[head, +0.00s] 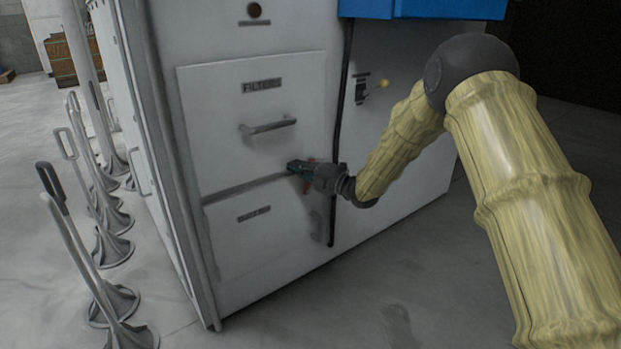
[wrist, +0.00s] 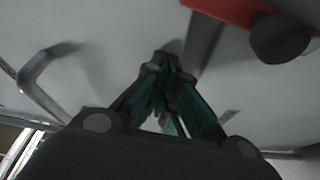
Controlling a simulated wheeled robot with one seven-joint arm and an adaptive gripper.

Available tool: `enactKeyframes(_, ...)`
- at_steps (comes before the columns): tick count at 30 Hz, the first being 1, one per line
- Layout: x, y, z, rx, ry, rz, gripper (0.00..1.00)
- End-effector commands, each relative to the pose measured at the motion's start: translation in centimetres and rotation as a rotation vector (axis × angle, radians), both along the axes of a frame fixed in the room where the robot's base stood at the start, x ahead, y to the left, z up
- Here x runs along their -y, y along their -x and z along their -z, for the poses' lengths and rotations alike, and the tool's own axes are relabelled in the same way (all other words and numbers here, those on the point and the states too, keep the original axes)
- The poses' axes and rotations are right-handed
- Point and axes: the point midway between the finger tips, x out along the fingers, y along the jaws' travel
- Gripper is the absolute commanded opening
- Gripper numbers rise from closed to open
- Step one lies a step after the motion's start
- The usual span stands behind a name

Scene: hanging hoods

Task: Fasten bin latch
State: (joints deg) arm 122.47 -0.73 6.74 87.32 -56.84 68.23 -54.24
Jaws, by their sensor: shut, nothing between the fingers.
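My gripper (head: 293,167) is shut and empty, close to the front of the white cabinet, near the seam between the FILTERS panel and the lower panel (head: 235,245). The lower panel has a small label too small to read. A red part (head: 306,186), seemingly the latch, shows just behind and below my gripper, mostly hidden by it. In the wrist view, a red bar (wrist: 228,10) with a dark round knob (wrist: 280,38) lies at the upper right. The shut fingertips (wrist: 167,62) are apart from it in the picture, to its lower left; contact with the cabinet cannot be told.
The FILTERS panel (head: 225,120) has a bar handle (head: 268,127), and a metal handle (wrist: 40,80) shows left in the wrist view. A dark vertical cable (head: 341,110) and a small switch (head: 361,90) are right of it. Posts with bases (head: 110,250) line the left floor.

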Motion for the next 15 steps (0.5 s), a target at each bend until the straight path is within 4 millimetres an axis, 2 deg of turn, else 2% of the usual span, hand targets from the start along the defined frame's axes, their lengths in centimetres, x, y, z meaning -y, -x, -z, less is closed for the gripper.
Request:
enactKeyframes(1, 1.2, -0.6, 0.6, 0.000, 0.000, 0.006, 0.00)
enactKeyframes(3, 1.9, -1.1, 0.7, 0.000, 0.000, 0.006, 0.00)
enactKeyframes(15, 3.5, -2.1, 0.8, -0.001, 0.000, 0.004, 0.00)
